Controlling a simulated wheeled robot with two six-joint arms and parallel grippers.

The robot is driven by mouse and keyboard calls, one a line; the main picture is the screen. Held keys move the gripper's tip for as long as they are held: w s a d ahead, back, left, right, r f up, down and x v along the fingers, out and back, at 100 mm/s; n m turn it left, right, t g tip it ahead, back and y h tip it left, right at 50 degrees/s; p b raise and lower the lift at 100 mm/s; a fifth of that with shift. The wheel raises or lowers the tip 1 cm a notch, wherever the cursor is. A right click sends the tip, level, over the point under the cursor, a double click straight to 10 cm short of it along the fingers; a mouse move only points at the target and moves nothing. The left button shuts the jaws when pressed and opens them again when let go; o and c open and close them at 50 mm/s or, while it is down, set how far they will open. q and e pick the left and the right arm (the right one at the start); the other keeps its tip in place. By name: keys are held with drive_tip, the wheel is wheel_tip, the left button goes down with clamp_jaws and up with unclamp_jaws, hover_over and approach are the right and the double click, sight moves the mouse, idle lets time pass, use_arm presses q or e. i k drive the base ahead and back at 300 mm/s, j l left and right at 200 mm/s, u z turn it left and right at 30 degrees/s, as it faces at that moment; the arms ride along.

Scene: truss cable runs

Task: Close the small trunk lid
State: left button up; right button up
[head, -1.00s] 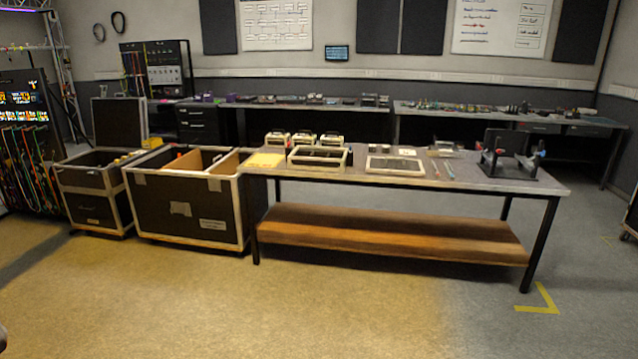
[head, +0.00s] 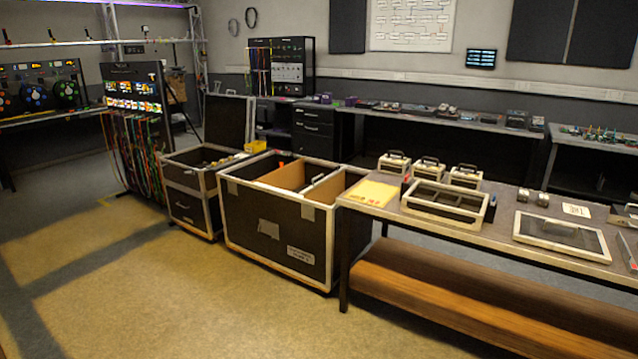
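The small trunk (head: 190,205) stands on the floor left of the large trunk, dark-sided with pale metal edges. Its lid (head: 228,122) is open and stands upright at the back. Some items show inside the trunk, with a yellow item at its right rim, but most of the inside is hidden. Neither of my grippers shows in the head view.
The large open trunk (head: 282,228) with wooden dividers stands right beside the small one. A workbench (head: 450,229) with trays and cases is to its right. A rack of hanging cables (head: 134,140) stands to the left. The floor in front (head: 180,300) is clear.

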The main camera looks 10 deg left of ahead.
sight(229, 120)
drive_tip(key=i+j+u, duration=0.1)
drive_tip(key=i+u, duration=0.25)
drive_tip(key=i, duration=0.7)
drive_tip(key=i+l+u, duration=0.15)
drive_tip(key=i+u, duration=0.2)
drive_tip(key=i, duration=0.7)
drive_tip(key=i+j+u, duration=0.2)
drive_tip(key=i, duration=1.9)
drive_tip(key=i+j+z, duration=0.25)
drive_tip(key=i, duration=0.35)
